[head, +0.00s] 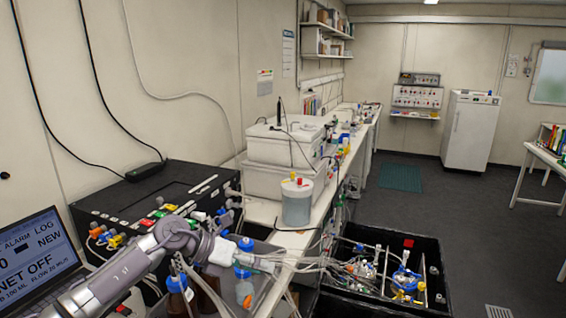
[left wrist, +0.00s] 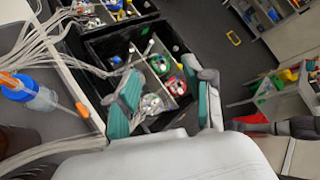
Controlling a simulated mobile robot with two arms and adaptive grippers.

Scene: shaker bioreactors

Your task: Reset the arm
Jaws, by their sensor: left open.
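My left arm reaches in from the lower left of the head view. Its gripper (head: 258,263) is over the bench edge, next to bottles with blue caps (head: 245,288) and a bundle of pale tubes. In the left wrist view the two teal-padded fingers (left wrist: 167,103) are spread apart. Nothing is held between them. Behind the gap, lower down, is a black crate (left wrist: 98,45) with bioreactor parts; it also shows in the head view (head: 440,265). My right gripper is in neither view.
A black control box (head: 130,200) and a laptop (head: 35,255) stand at the left. A white container (head: 275,180) and a lidded jar (head: 296,205) are on the long bench. Loose tubes (head: 300,262) run from the bench to the crate. The floor (head: 480,225) beyond is mostly clear.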

